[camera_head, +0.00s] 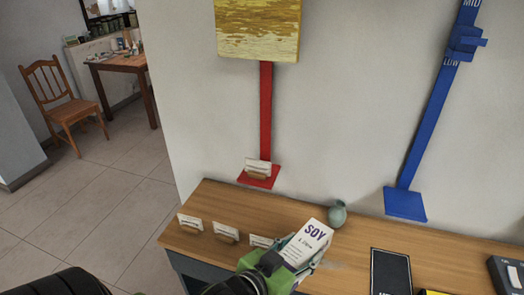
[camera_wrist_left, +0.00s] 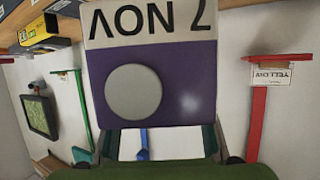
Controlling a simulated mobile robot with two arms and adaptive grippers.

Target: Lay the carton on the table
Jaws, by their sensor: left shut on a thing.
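The carton (camera_head: 309,240), white with the word SOY, is held tilted over the wooden table (camera_head: 206,200). My left gripper (camera_head: 300,256) is green and shut on the carton, with a finger on each side of it. In the left wrist view the carton (camera_wrist_left: 190,75) fills the upper middle, showing a purple panel and a grey disc. The gripper fingers (camera_wrist_left: 160,142) show below it there. The carton's lower part is partly hidden by the gripper in the head view, and I cannot tell whether it touches the table. My right gripper is not in view.
Small card holders (camera_head: 226,231) stand along the table's left part. A green vase (camera_head: 337,214) stands close behind the carton. A black panel (camera_head: 390,272) lies to the right. Red (camera_head: 266,115) and blue (camera_head: 425,125) posts stand along the wall.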

